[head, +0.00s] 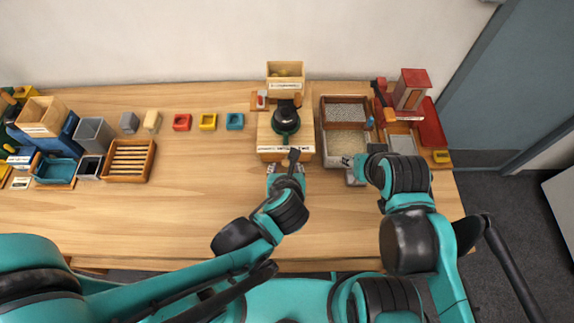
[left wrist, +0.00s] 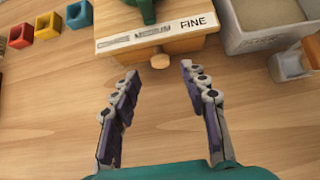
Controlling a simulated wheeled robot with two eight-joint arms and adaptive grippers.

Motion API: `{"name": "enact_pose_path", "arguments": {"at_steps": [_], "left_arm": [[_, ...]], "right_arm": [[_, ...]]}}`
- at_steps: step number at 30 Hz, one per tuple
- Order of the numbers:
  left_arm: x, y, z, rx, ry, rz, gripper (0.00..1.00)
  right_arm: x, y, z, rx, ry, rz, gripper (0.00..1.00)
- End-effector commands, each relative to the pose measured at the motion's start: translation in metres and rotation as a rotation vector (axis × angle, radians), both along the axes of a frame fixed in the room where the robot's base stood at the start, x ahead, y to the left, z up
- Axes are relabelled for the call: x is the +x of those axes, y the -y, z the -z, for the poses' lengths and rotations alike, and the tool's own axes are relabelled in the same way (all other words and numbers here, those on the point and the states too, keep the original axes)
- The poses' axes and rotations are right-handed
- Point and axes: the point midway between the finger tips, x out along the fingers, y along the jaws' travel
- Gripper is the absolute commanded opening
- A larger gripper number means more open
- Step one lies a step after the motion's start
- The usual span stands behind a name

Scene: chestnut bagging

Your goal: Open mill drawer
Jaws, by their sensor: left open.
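The mill (head: 267,135) is a wooden box with a dark green and black top, standing at the middle of the table. In the left wrist view its front (left wrist: 192,43) carries a white strip with a grey bar and the words MEDIUM and FINE. A round wooden knob (left wrist: 160,61) sticks out below the strip; the drawer looks closed. My left gripper (head: 285,166) is just in front of the mill. In the left wrist view the left gripper (left wrist: 159,74) is open and empty, its fingertips either side of the knob, apart from it. My right gripper (head: 352,162) is small and partly hidden.
Right of the mill stand a tray of grey grains (head: 345,98) and a pale-filled bin (head: 325,146), close to my right gripper. Red, yellow and teal blocks (head: 235,121) lie to the left, beside a slatted wooden tray (head: 106,176). The table front is clear.

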Motion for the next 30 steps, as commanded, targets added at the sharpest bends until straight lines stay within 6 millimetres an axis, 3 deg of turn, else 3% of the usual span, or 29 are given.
{"name": "enact_pose_path", "arguments": {"at_steps": [1,7,19,20,24,25,30], "left_arm": [[0.007,-0.001,0.011,-0.001,0.000,-0.005,0.44],[0.028,0.000,0.031,-0.002,-0.001,-0.005,0.44],[0.036,0.000,0.036,-0.003,-0.002,-0.003,0.44],[0.036,0.000,0.036,-0.003,-0.002,-0.003,0.42],[0.036,0.000,0.036,-0.004,-0.002,-0.004,0.05],[0.036,0.000,0.036,-0.004,-0.002,-0.004,0.00],[0.036,0.000,0.036,-0.004,-0.002,-0.004,0.00]], "right_arm": [[0.000,0.000,0.010,0.000,0.000,0.000,0.40],[0.000,0.000,0.024,0.000,0.000,0.000,0.40],[0.000,0.000,0.026,0.000,0.000,0.000,0.40],[0.000,0.000,0.026,0.000,0.000,0.000,0.40],[0.000,0.000,0.026,0.000,0.000,0.000,0.40],[0.000,0.000,0.026,0.000,0.000,0.000,0.40],[0.000,0.000,0.027,0.000,0.000,0.000,0.40]]}}
